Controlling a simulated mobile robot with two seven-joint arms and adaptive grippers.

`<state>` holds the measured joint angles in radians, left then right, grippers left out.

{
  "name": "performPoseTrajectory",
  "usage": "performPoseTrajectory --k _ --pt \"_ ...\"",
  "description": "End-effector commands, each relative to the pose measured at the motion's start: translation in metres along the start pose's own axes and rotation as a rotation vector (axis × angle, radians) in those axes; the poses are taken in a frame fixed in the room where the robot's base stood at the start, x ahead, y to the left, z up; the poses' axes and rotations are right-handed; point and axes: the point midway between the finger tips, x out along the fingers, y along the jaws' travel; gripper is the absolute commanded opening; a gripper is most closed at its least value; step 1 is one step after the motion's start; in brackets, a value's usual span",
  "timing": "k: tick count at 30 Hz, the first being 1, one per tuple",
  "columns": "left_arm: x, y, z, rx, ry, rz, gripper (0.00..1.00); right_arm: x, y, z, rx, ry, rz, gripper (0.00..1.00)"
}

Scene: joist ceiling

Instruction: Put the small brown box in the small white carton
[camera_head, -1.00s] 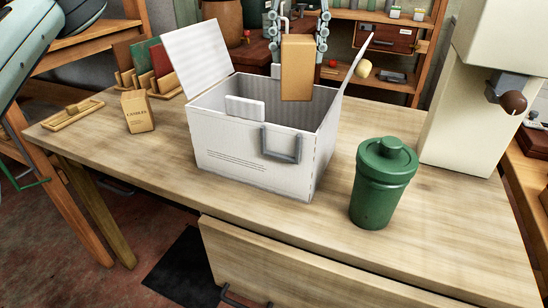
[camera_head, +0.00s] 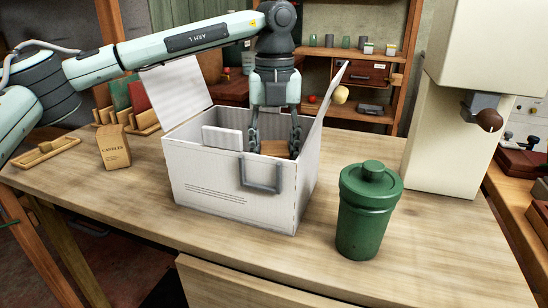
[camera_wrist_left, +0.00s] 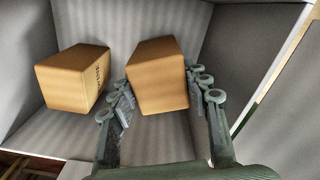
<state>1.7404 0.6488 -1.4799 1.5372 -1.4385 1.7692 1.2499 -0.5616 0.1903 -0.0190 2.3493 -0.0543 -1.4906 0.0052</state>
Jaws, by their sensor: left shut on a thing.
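The small white carton (camera_head: 215,180) stands open on the table, with flaps raised at left and right. My left gripper (camera_head: 275,140) reaches down into it from above, shut on a small brown box (camera_head: 280,149). In the left wrist view, the held box (camera_wrist_left: 157,78) sits between the fingers of my gripper (camera_wrist_left: 163,104). Another brown box (camera_wrist_left: 70,80) with dark lettering is inside the carton to its left, apart from it. The carton's front wall hides the held box's lower part in the head view; I cannot tell whether it touches the floor. My right gripper is out of view.
A green lidded canister (camera_head: 368,210) stands right of the carton. A tan candle box (camera_head: 114,148) and a wooden tray (camera_head: 45,153) are at left on the table (camera_head: 130,215). A cream machine (camera_head: 450,130) stands at the right. The front table area is mostly clear.

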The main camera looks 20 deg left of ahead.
Motion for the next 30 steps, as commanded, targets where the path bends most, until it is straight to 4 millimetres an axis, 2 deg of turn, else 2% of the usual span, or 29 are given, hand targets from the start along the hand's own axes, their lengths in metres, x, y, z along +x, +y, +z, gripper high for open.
performPoseTrajectory --k 3,14,15,18,19,30 --pt "0.0102 0.0003 0.0003 -0.001 -0.001 -0.002 0.10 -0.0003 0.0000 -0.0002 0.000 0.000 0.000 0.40" --pt "0.0132 -0.0001 0.0003 -0.001 -0.001 -0.002 0.10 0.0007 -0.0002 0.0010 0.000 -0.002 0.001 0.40" --pt "0.0126 0.0000 0.0002 -0.001 -0.001 -0.001 0.52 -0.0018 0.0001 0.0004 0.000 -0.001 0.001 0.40" --pt "0.0125 0.0000 0.0002 -0.001 -0.001 -0.001 0.64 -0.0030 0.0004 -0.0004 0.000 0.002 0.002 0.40" --pt "0.0125 0.0000 0.0002 -0.001 -0.001 -0.001 0.67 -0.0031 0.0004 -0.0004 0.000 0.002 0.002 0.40" --pt "0.0076 -0.0001 0.0004 -0.001 -0.002 -0.002 0.67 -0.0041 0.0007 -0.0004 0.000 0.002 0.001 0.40"
